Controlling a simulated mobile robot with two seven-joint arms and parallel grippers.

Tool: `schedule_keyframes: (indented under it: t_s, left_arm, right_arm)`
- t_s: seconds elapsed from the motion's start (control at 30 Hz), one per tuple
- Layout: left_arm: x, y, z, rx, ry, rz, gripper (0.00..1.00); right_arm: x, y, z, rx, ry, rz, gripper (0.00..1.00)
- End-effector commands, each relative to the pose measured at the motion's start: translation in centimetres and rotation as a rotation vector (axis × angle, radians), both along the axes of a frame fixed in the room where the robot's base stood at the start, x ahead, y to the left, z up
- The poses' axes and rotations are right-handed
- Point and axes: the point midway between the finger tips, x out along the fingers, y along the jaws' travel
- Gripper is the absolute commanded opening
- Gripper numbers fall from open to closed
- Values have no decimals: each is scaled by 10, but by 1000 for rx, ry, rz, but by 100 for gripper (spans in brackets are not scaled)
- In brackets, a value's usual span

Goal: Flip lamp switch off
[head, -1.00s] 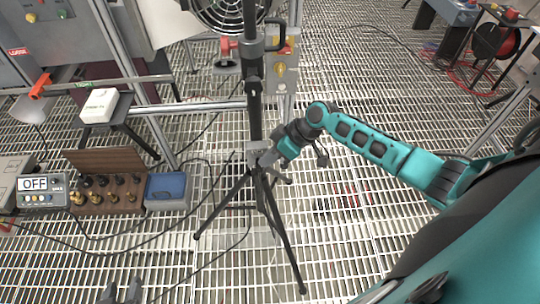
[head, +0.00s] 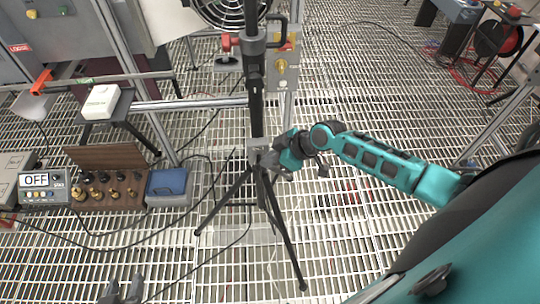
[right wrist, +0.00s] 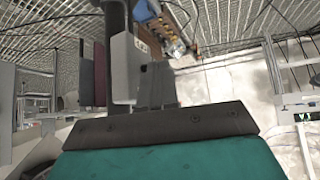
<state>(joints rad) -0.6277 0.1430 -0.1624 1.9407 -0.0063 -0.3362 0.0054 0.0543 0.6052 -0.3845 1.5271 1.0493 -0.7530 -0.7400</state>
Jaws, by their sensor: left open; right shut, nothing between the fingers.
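A black tripod stand (head: 256,100) stands upright in the middle of the head view, its legs spread on the grating. A small grey box (head: 257,146) with tiny unreadable lettering is on its pole; I take it for the lamp's switch box. My right gripper (head: 267,160) is shut and empty, right against the box's lower right side; contact cannot be told. The switch lever's position is not visible. My left gripper (head: 122,291) is open and empty at the bottom left.
A fan (head: 228,8) is behind the pole. Cables cross the grating. The floor right of the tripod is mostly clear.

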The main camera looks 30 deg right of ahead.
Motion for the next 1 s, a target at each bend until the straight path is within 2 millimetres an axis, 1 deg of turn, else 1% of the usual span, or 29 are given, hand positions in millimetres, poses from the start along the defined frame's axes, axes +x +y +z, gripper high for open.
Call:
schedule_keyframes:
  t_s: [0.1, 0.33, 0.63, 1.0]
  left_arm:
    - [0, 0, -2, 0, 0, 0, 43]
    - [0, 0, -6, 0, 0, 0, 43]
    - [0, 0, -3, -1, 0, -1, 43]
    - [2, 0, 12, -1, -3, 0, 43]
  right_arm:
    - [-5, 2, -6, -44, -90, 3, 0]
    - [-8, 4, -14, -127, -264, 2, 0]
    - [-7, 3, -10, -127, -263, 1, 0]
    - [-7, 3, 5, -126, -262, 1, 0]
